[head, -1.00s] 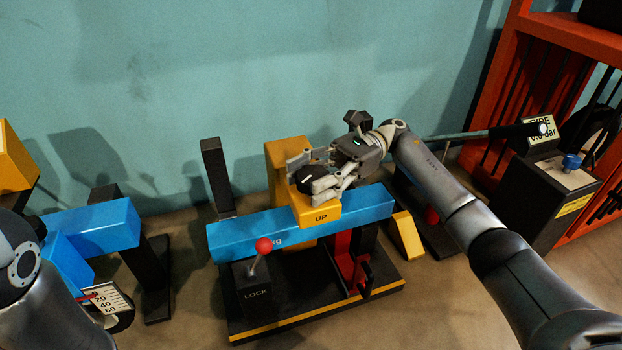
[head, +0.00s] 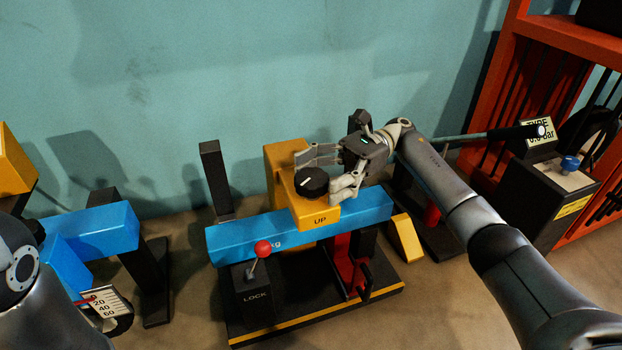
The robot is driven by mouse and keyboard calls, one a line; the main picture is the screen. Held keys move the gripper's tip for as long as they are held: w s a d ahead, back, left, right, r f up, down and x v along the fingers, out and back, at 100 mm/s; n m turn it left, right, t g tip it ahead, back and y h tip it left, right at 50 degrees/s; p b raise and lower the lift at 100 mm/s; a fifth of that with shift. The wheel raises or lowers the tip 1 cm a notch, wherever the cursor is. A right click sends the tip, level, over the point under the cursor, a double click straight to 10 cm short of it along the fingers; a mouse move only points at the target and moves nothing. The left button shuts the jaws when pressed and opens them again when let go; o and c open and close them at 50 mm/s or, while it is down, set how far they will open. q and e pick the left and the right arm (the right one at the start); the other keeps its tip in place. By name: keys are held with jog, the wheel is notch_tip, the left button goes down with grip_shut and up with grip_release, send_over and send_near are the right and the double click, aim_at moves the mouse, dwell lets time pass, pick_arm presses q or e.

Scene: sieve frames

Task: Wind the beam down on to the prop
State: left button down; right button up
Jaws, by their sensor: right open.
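The blue beam (head: 370,208) lies across the middle stand. A yellow housing marked UP (head: 319,219) sits over its middle and carries a round black knob (head: 311,182) with a white mark. A red prop (head: 341,258) stands under the beam, right of the middle; I cannot tell whether they touch.
A LOCK box (head: 254,293) with a red-balled lever (head: 262,250) stands in front of the beam on the dark base (head: 300,317). A yellow wedge (head: 406,238) is at the right. Another blue beam (head: 95,232) and a gauge (head: 106,302) are at the left.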

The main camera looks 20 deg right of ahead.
aim_at(326, 174)
jog(key=shift+v, duration=2.5)
jog(key=shift+s, duration=0.1)
